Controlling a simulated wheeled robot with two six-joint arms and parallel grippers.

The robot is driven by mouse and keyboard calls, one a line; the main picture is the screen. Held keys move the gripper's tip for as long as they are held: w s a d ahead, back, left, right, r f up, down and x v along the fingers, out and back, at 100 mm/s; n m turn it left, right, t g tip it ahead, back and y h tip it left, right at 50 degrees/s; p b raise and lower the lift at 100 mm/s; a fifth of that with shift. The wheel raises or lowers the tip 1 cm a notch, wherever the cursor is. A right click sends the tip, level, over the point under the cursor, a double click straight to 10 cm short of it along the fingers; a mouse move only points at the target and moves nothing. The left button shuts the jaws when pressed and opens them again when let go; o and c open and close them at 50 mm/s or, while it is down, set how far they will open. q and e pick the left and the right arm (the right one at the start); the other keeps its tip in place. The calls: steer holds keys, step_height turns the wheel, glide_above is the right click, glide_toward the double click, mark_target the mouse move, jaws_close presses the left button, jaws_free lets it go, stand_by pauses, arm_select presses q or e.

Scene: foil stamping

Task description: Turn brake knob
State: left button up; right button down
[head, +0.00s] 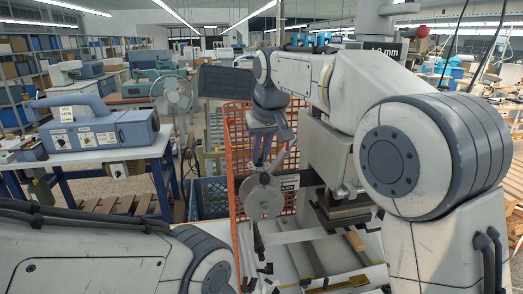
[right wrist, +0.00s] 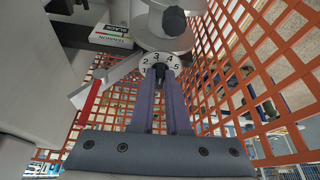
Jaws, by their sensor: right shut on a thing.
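The brake knob (right wrist: 158,71) is a small dark knob in front of a white dial (right wrist: 158,60) marked 2, 3, 4 and 5. In the right wrist view, my right gripper (right wrist: 158,82) has its two purple-grey fingers on either side of the knob and is shut on it. The fingers partly hide the knob. In the head view, my right gripper (head: 261,160) points down in front of the orange mesh, just above a round pale disc (head: 261,196). The knob is too small to make out there. My left gripper is out of view; only its arm shows at lower left.
An orange mesh guard (head: 236,150) stands close behind and beside my right gripper, also in the right wrist view (right wrist: 262,75). A grey reel with a black hub (right wrist: 174,20) is just above the dial. A blue crate (head: 208,198) stands left of the guard.

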steer(key=m+p, duration=0.1)
steer(key=m, duration=0.1)
steer(key=m+h, duration=0.1)
steer(key=m+h+p, duration=0.1)
steer(key=m, duration=0.1)
steer(key=shift+a+r+m+p, duration=0.1)
steer(key=shift+a+m+p, duration=0.2)
steer(key=shift+a+p, duration=0.05)
stand_by(0.4)
steer(key=c, duration=0.9)
jaws_free()
steer(key=shift+s+a+r, duration=0.1)
steer(key=shift+s+r, duration=0.1)
steer(key=shift+r, duration=0.2)
steer(key=v, duration=0.9)
steer(key=shift+s+r, duration=0.2)
